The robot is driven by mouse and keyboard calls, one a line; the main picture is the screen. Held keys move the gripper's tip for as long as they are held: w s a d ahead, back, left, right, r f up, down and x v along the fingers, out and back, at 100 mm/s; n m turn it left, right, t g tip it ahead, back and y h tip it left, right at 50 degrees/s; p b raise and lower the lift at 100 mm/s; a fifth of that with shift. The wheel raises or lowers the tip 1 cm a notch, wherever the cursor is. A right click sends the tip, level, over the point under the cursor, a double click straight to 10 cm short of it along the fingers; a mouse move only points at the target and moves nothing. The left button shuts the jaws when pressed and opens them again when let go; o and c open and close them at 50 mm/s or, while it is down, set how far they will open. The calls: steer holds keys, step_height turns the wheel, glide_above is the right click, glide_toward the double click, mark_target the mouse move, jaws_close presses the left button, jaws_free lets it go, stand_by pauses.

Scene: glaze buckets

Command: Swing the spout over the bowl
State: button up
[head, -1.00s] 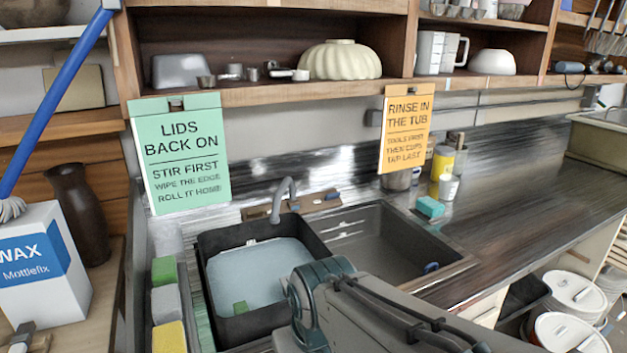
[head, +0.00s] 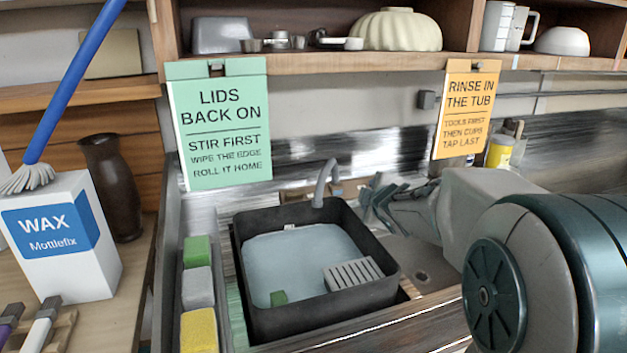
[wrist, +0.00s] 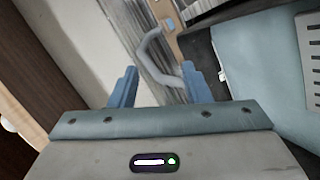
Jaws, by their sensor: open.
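The grey curved spout (head: 325,182) rises behind the black tub (head: 365,300), its tip at the tub's back edge. The tub stands at the left of the sink and holds pale blue water. A sink bowl (head: 422,276) lies to its right, largely hidden by my arm. My gripper (head: 372,198) is open, just right of the spout. In the wrist view the spout (wrist: 150,52) shows between and beyond the fingers of my gripper (wrist: 160,80). I cannot tell whether they touch it.
Sponges (head: 198,285) line the left edge. A green sign (head: 220,130) and an orange sign (head: 466,110) hang above. A wax box (head: 62,240) stands far left.

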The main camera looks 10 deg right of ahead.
mark_target(328, 174)
steer(key=w+a+f+n+y, duration=0.1)
steer(key=w+a+n+y, duration=0.1)
steer(key=w, duration=0.4)
steer(key=w+a+f+n+t+y, duration=0.1)
steer(key=w+a+n+y, duration=0.1)
steer(key=w+n, duration=0.2)
steer(key=w+a+f+n+t+y, duration=0.1)
steer(key=w+a+n+y, duration=0.1)
steer(key=w, duration=0.8)
steer(key=shift+w+a+f+n+y, duration=0.1)
steer(key=shift+w+a+n+y, duration=0.15)
steer(key=shift+a+n, duration=0.55)
steer(key=shift+d, duration=0.2)
steer(key=shift+s, duration=0.1)
jaws_close()
